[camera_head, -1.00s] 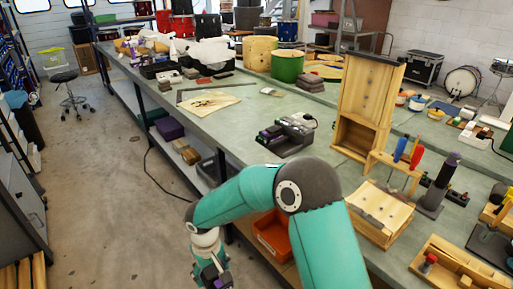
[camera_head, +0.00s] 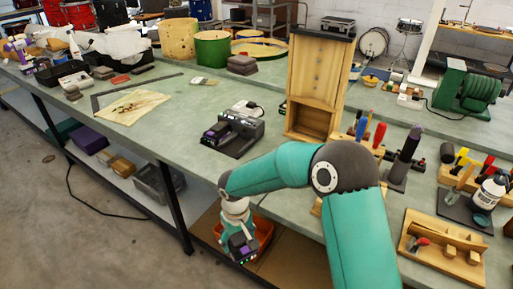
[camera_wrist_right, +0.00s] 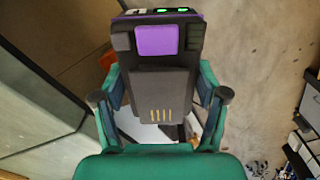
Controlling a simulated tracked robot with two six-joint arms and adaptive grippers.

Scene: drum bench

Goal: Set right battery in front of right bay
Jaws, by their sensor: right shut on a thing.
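My right gripper (camera_head: 237,236) is shut on a black battery (camera_head: 242,249) with a purple patch, low beside the bench's front edge. In the right wrist view the gripper (camera_wrist_right: 160,92) has a finger on each side of the battery (camera_wrist_right: 155,78); its purple patch, small green light and gold contacts show. The dark charger (camera_head: 243,140) stands on the bench, above and behind the gripper in the head view, well apart from it. Another battery with a purple patch (camera_head: 216,131) sits at the charger's left side. The right bay is too small to judge. My left gripper is not in view.
The bench's edge lies between the held battery and the charger. An orange bin (camera_head: 264,229) is on the shelf below, behind the gripper. A tall wooden cabinet (camera_head: 318,82) stands right of the charger. Bare bench top (camera_head: 175,130) is free left of the charger.

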